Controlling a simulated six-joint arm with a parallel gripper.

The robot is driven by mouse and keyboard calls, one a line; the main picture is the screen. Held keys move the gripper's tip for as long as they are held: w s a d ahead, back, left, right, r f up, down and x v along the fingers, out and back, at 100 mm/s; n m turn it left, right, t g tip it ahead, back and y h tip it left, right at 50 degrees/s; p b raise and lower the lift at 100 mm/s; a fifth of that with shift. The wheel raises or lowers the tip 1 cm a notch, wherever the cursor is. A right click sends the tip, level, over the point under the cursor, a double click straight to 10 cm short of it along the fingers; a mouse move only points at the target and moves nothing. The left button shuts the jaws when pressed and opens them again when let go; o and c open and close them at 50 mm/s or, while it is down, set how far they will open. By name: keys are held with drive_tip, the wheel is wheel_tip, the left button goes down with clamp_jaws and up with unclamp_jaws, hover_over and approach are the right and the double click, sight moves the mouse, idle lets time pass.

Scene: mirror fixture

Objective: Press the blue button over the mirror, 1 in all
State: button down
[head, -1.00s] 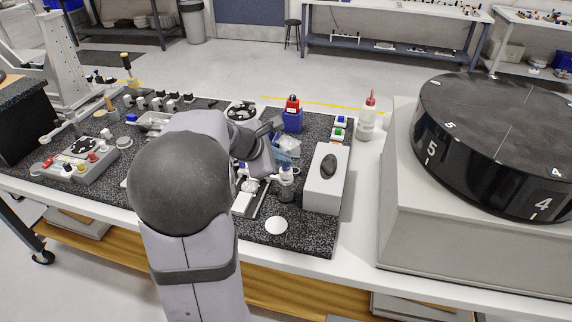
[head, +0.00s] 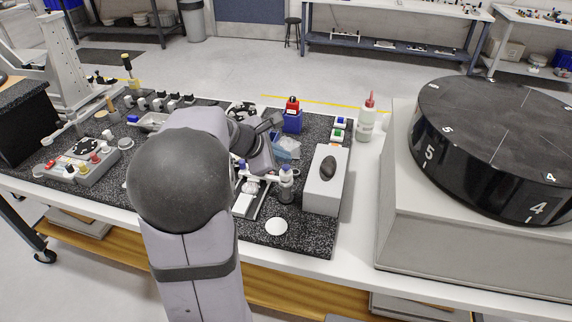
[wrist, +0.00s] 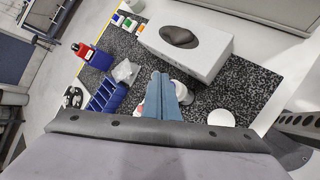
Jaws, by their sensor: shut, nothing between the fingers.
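A small white block with a blue button (head: 340,121) stands near the right back edge of the black speckled mat, in line with a green button (head: 338,134). The blue button also shows at the upper left of the wrist view (wrist: 117,19). My gripper (wrist: 160,77) is shut and empty, its blue-grey fingers together over the mat. In the head view my gripper (head: 271,122) is left of the button blocks and apart from them. No mirror can be clearly made out; a flat pale disc (head: 276,226) lies at the mat's front.
A white box with a dark oval top (head: 322,180) stands in front of the buttons. A blue container with a red top (head: 292,115) and a red-tipped bottle (head: 367,118) stand nearby. Blue bins (wrist: 107,97) are left of my fingers. A large black numbered drum (head: 490,145) is at right.

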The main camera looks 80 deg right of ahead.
wheel_tip(320, 180, up, 5)
drive_tip(key=p, duration=0.4)
drive_tip(key=shift+p, duration=0.3)
idle(0.8)
